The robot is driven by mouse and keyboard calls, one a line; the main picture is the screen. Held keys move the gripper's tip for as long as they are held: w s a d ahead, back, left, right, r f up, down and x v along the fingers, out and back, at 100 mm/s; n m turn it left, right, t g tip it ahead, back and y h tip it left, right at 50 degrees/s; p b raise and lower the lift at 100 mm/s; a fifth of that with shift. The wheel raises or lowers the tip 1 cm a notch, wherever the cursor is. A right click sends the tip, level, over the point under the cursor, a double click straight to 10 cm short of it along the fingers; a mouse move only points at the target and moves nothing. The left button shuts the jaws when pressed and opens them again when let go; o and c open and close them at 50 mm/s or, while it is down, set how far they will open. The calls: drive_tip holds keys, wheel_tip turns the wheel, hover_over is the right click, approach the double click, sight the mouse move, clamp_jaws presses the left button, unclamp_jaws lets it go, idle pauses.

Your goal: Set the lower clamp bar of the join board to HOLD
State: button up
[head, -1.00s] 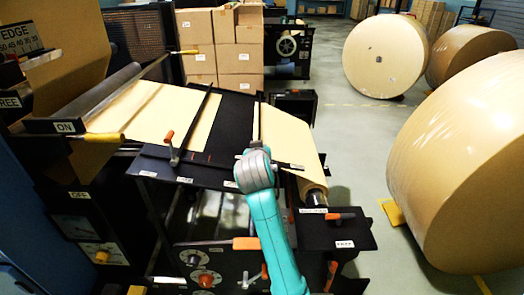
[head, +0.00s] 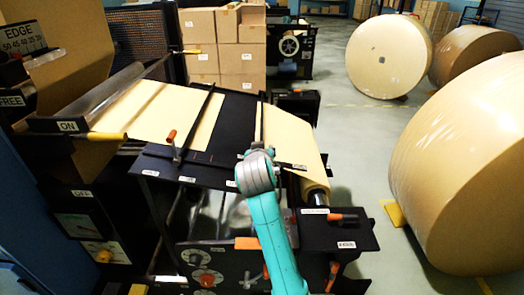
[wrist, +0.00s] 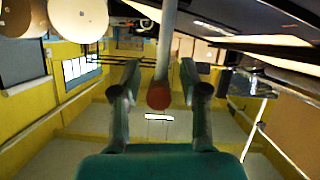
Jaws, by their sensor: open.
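The black join board (head: 240,120) lies across the machine in the head view, with pale kraft sheets on both sides of its dark middle. One dark clamp bar (head: 199,117) crosses it with an upright red-tipped lever (head: 170,137). The other clamp bar (head: 258,120) lies to the right; my arm hides its near end. In the wrist view my gripper (wrist: 160,82) is open, its two fingers either side of a grey rod with a red end (wrist: 158,96), apparently a lever. I cannot tell whether the fingers touch it. The small board labels are not readable.
A roller (head: 315,195) with kraft web hangs at the board's right end. An orange-handled lever (head: 343,217) sits on a black shelf beside it. Dials (head: 205,258) are below.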

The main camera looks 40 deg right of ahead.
drive_tip(key=v, duration=1)
drive_tip(key=shift+s, duration=0.15)
drive_tip(key=s+a+f+n+t+y, duration=0.25)
drive_tip(key=s+a+f, duration=0.25)
drive_tip(key=s+f, duration=0.45)
drive_tip(key=s+a+f+n+t+y, duration=0.1)
drive_tip(key=s+a+f+n+y, duration=0.25)
drive_tip(key=s+f, duration=0.65)
drive_tip(key=s+a+y, duration=0.1)
drive_tip(key=s+a, duration=0.2)
drive_tip(key=s, duration=0.9)
drive_tip(key=s+a+f+y, duration=0.1)
drive_tip(key=s+a, duration=0.1)
drive_tip(key=s, duration=0.9)
drive_tip(key=shift+s+a+f+t+y, duration=0.3)
drive_tip(key=shift+s+a+t, duration=0.05)
drive_tip(key=shift+s, duration=0.05)
